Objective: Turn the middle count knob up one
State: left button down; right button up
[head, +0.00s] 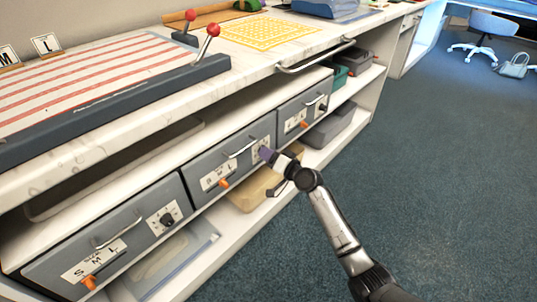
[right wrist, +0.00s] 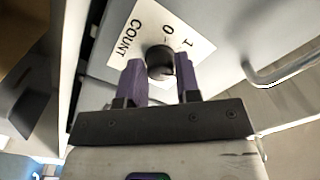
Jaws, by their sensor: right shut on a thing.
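The middle count knob (right wrist: 160,60) is a round black knob on a white plate marked COUNT (right wrist: 130,38), with 0 and 1 beside it, in the right wrist view. In the head view the plate (head: 261,143) is at the right end of the middle grey drawer (head: 205,163), and my gripper covers most of the knob. My right gripper (right wrist: 160,68) has its purple fingers on both sides of the knob, shut on it; it also shows in the head view (head: 266,154). Which number the knob points to is unclear. My left gripper is out of view.
A left drawer (head: 130,240) and a right drawer (head: 303,112) have similar black knobs, orange levers and bar handles. The middle drawer's handle (right wrist: 285,75) is right of my fingers. A marble counter (head: 130,133) overhangs the drawers. The floor (head: 440,150) at right is clear.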

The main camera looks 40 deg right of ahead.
jog(key=o, duration=0.9)
jog(key=s+p, duration=0.1)
jog(key=s, duration=0.3)
jog(key=s+d, duration=0.1)
jog(key=s, duration=0.4)
jog(key=s+d+p, duration=0.1)
jog(key=s, duration=0.3)
jog(key=shift+s+p, duration=0.3)
